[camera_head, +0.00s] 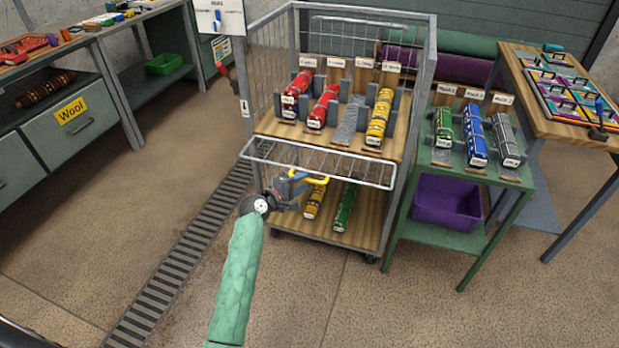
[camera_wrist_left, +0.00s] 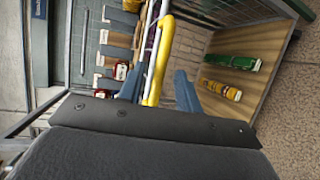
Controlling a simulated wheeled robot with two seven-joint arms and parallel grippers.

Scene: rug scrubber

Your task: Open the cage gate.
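The cage (camera_head: 432,75) is a grey metal trolley with mesh walls and wooden shelves. Its gate (camera_head: 365,170) is a pale wire panel across the front, just below the upper shelf's edge; I cannot tell its exact tilt. A yellow handle (camera_head: 321,180) sits on the gate's lower edge. My left gripper (camera_head: 304,184) is at this handle, coming from the front left. In the left wrist view, the yellow handle (camera_wrist_left: 157,65) runs between the two blue fingers, closer to the left one, with a gap on the right. My right gripper is not visible.
The upper shelf holds red and yellow rolls (camera_head: 380,115); yellow and green rolls (camera_head: 346,205) lie on the lower shelf. A green table (camera_head: 440,235) with rolls and a purple bin (camera_head: 447,203) stands close on the right. The floor (camera_head: 370,310) in front is clear.

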